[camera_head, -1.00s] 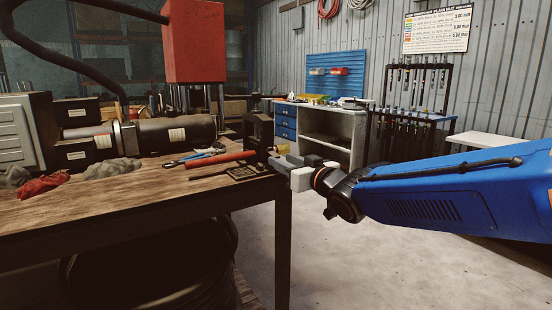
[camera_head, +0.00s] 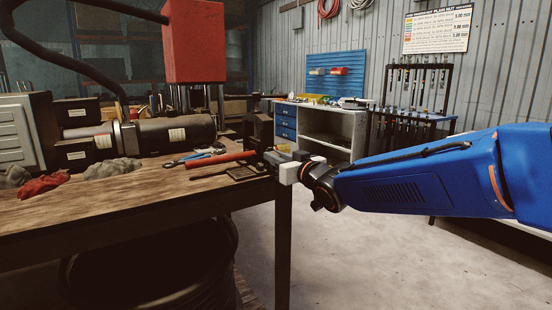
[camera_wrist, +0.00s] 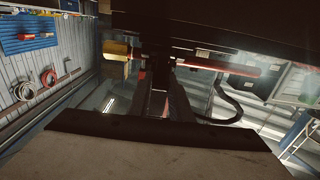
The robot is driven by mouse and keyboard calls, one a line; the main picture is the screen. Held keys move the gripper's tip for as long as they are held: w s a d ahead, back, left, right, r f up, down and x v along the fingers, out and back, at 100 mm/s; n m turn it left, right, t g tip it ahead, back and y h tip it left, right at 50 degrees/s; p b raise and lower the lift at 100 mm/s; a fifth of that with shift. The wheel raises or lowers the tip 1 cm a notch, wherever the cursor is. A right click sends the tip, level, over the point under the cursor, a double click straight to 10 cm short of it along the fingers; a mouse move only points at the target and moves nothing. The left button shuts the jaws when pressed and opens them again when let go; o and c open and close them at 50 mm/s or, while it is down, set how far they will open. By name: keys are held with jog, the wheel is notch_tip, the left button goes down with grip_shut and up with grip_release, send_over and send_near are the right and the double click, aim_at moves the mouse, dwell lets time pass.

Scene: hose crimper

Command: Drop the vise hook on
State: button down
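A dark vise (camera_head: 257,130) stands at the right corner of the wooden bench. My gripper (camera_head: 279,158) is at the vise's right side, close against its lower part; I cannot tell whether they touch. In the wrist view my gripper's dark fingers (camera_wrist: 158,98) point at a dark body that fills the top. Whether anything is between the fingers is too dark to tell. I cannot make out the hook as a separate part. A brass-coloured fitting (camera_wrist: 117,50) and a reddish bar (camera_wrist: 215,66) lie beyond the fingers.
The wooden bench (camera_head: 120,205) carries a red-handled tool (camera_head: 221,159), pliers (camera_head: 180,161), a red rag (camera_head: 45,186) and a grey rag (camera_head: 112,168). A red press block (camera_head: 194,42) hangs above. The floor right of the bench is clear.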

jog(key=shift+f, duration=0.1)
jog(key=shift+f+t+y, duration=0.1)
jog(key=shift+t+y, duration=0.3)
jog(key=shift+t, duration=0.1)
jog(key=c, duration=1.6)
grip_release()
jog(key=v, duration=1.7)
jog(key=shift+s+d, duration=0.1)
